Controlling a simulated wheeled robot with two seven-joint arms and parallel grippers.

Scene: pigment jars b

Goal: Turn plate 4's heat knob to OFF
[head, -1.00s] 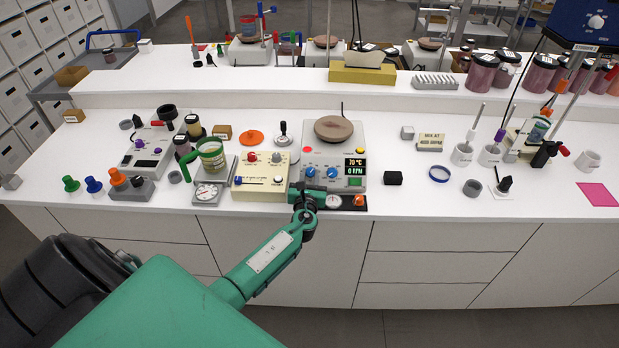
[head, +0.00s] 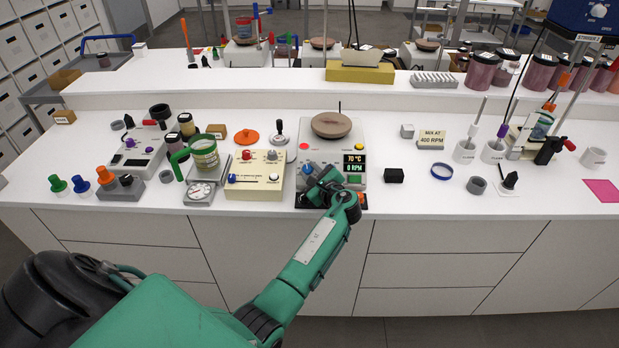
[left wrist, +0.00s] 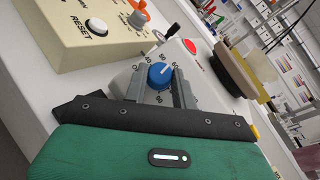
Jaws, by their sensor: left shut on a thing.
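The hot plate (head: 348,136) has a round brown top, a red button and a display reading 70 °C and 0 RPM. I cannot read a plate number. Its left blue knob (head: 307,168) is at the front left, below the red button. My left gripper (head: 315,177) reaches over the plate's front to this knob. In the left wrist view, its fingers stand on either side of the blue knob (left wrist: 160,75) and are shut on it. The knob's white pointer faces up and a little right, among scale numbers. The plate's other blue knob is hidden by my gripper. My right gripper is not in view.
A cream box (head: 256,172) with a RESET button stands close on the left of the plate.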

